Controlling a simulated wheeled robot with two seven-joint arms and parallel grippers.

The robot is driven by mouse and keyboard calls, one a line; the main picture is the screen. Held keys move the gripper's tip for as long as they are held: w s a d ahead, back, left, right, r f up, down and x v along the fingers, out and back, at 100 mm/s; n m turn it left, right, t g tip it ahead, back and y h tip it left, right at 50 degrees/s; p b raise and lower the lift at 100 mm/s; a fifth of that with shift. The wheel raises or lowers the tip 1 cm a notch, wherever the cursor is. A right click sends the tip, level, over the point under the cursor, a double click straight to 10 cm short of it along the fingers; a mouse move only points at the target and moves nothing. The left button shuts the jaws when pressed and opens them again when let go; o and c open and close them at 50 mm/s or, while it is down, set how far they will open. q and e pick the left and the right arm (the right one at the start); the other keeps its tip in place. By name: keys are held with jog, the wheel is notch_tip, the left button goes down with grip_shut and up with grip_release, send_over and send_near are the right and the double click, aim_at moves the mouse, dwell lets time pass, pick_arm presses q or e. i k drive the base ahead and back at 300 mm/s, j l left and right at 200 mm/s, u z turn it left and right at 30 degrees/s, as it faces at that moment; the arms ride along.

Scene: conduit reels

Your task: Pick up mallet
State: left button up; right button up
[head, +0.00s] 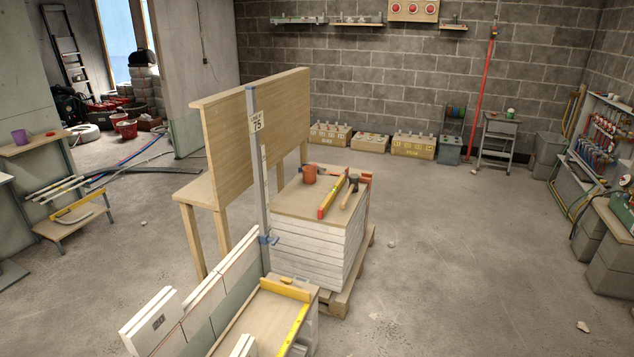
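A mallet (350,192) with a wooden handle and a dark head lies on the wooden board on top of a stack of white blocks (305,241). Its head is toward the back and its handle points toward the front. A red and yellow spirit level (333,193) lies just left of it. An orange-red cup (309,173) stands further left on the same board. Neither of my grippers shows in the head view.
A tall wooden panel (259,130) on a bench rises left of the stack. A low white block wall (200,300) and a board with yellow levels (285,288) stand in front. The stack rests on a pallet (348,294). The floor to the right (460,260) is mostly clear.

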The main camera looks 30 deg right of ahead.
aim_at(354, 186)
jog(key=i+l+u, duration=0.15)
jog(key=l, duration=0.4)
jog(key=i+l+u, duration=0.15)
jog(key=l, duration=0.45)
jog(key=i+l+u, duration=0.15)
jog(key=l, duration=0.45)
jog(key=l+u, duration=0.2)
jog(key=l, duration=0.4)
